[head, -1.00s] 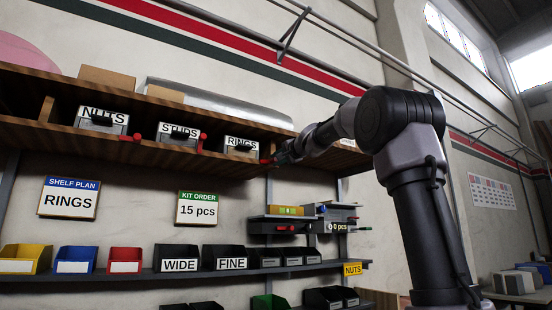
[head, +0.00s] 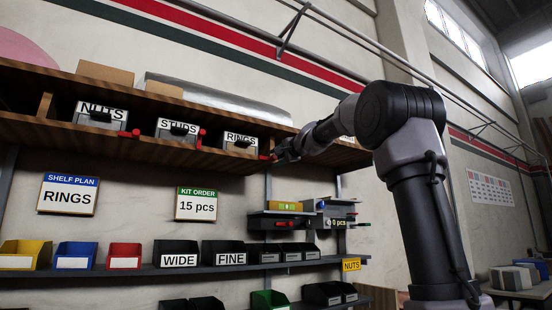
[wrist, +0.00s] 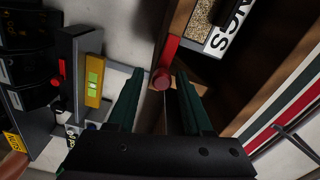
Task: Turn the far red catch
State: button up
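Several red catches sit along the front of the upper wooden shelf. They include one beside the NUTS bin (head: 101,116), one beside the STUDS bin (head: 178,131) and the far one by the RINGS bin (head: 240,142). The far red catch (head: 264,157) is next to my gripper (head: 281,153). In the wrist view, this catch (wrist: 162,79) shows a round red knob on a red bar, lying between my two dark green fingertips. My gripper (wrist: 160,84) is open there, with a gap on both sides of the knob. Contact cannot be made out.
Below the shelf hangs a small unit (head: 290,221) with a yellow-green level, red and green knobs and a counter reading 0 pcs. A lower rack (head: 150,270) holds several colored bins. Wall signs read RINGS (head: 68,194) and 15 pcs (head: 198,204).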

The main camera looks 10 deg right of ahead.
jog(key=shift+r, duration=0.1)
jog(key=v, duration=1)
jog(key=shift+s+d, duration=0.15)
jog(key=shift+s, duration=0.25)
jog(key=s+f+n+g+h, duration=0.1)
jog(key=s+f+n+g, duration=0.1)
jog(key=s+f, duration=0.7)
jog(key=s+a+f+n+g+h, duration=0.1)
jog(key=s+f+n+g, duration=0.2)
jog(key=s+f, duration=0.7)
jog(key=s+f+n+g+h, duration=0.1)
jog(key=s+f+g, duration=0.4)
jog(key=f, duration=1.6)
jog(key=s+n, duration=0.1)
jog(key=s, duration=0.4)
jog(key=shift+a+h, duration=0.3)
jog(key=shift+a, duration=0.1)
